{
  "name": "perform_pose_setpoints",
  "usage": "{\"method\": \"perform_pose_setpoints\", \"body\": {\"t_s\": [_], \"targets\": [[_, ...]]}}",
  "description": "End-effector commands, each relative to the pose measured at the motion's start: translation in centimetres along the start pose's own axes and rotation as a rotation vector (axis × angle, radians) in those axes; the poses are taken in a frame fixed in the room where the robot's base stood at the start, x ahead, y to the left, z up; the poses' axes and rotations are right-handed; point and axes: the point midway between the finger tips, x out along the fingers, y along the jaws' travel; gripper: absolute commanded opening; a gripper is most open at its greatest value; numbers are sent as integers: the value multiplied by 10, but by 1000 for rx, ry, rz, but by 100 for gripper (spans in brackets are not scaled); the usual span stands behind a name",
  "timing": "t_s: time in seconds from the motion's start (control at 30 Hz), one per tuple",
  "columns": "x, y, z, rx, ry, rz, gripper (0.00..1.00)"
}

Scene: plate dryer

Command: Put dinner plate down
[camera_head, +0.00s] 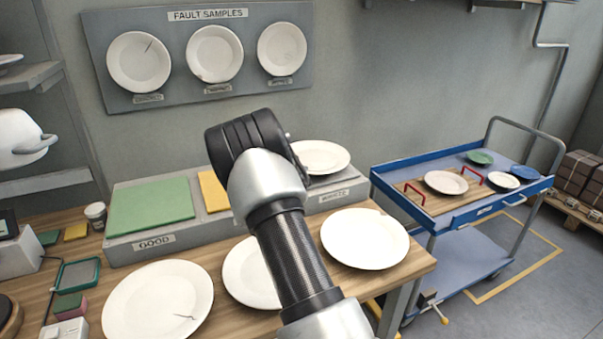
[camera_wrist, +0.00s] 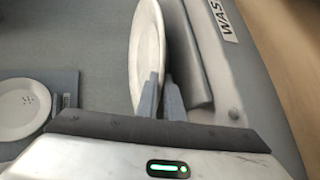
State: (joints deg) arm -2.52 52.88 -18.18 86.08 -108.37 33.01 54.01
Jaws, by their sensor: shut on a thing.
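The held dinner plate (camera_head: 322,155) is white and round, over the grey section with the waste label (camera_head: 336,196). My gripper (camera_wrist: 161,98) is shut on its rim in the wrist view, where the plate (camera_wrist: 147,45) shows as a narrow oval between the fingers. I cannot tell whether the plate touches the surface below. In the head view my wrist hides the fingers. Three more white plates lie on the wooden table: a left one with a dark crack (camera_head: 155,295), a middle one (camera_head: 243,275) partly behind my arm, and a right one (camera_head: 365,238).
The raised grey stand has a green pad (camera_head: 150,206) above its "GOOD" label and a yellow pad (camera_head: 214,190) beside it. A fault samples board (camera_head: 200,92) with three plates hangs behind. A blue trolley (camera_head: 468,212) with several dishes stands right.

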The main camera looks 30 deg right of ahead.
Motion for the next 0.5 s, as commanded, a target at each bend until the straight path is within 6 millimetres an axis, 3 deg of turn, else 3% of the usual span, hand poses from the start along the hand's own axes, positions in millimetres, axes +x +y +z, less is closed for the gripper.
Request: {"method": "perform_pose_setpoints", "body": {"t_s": [0.27, 0.3, 0.33, 0.5], "targets": [[1, 0, 0, 1, -1, 5, 0], [1, -3, 0, -1, 0, -1, 11], [1, -2, 0, -1, 0, -1, 15], [1, -3, 0, -1, 0, -1, 15]]}}
